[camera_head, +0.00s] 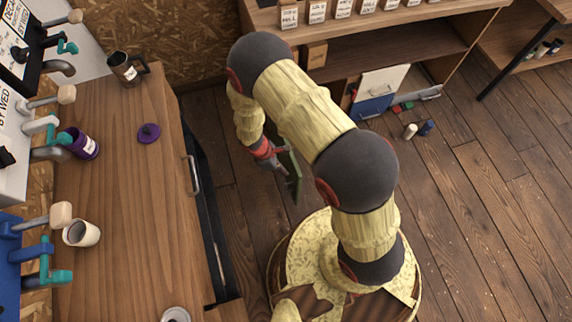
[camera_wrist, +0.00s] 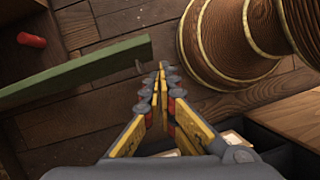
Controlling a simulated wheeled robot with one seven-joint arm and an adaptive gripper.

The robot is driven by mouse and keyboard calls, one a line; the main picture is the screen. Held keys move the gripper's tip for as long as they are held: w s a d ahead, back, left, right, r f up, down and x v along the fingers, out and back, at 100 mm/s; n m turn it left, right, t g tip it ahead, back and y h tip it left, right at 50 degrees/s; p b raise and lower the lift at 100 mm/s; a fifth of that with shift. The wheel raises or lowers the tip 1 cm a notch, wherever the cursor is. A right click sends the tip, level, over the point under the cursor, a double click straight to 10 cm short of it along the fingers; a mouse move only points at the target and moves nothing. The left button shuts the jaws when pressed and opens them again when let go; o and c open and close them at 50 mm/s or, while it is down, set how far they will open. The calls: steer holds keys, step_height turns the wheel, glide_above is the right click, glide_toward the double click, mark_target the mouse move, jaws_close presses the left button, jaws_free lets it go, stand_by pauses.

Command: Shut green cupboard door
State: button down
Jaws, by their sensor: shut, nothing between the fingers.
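The green cupboard door (camera_head: 291,174) stands open, seen nearly edge-on, out over the floor to the right of the counter. In the wrist view the door (camera_wrist: 75,70) runs in from the left as a long green edge, with a small grey piece near its right end. My gripper (camera_wrist: 160,78) is shut and empty, its fingertips just right of that end; I cannot tell whether they touch. In the head view my gripper (camera_head: 280,164) is beside the door, partly hidden by my arm. The dark cupboard opening (camera_head: 211,215) shows below the counter's edge.
The wooden counter (camera_head: 140,215) on the left carries a purple lid (camera_head: 149,133), a purple cup (camera_head: 82,143) and a white cup (camera_head: 82,233). A shelf unit (camera_head: 385,45) stands at the back. A red object (camera_wrist: 31,40) lies on the floor. Floor on the right is mostly clear.

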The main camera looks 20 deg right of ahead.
steer(key=w+a+n+t, duration=0.1)
steer(key=w+a+n, duration=0.1)
steer(key=w, duration=0.3)
steer(key=d+f+n+y+b, duration=0.1)
steer(key=d+f+b, duration=0.4)
steer(key=f, duration=0.5)
steer(key=shift+w+d+f, duration=0.15)
steer(key=shift+w+d, duration=0.25)
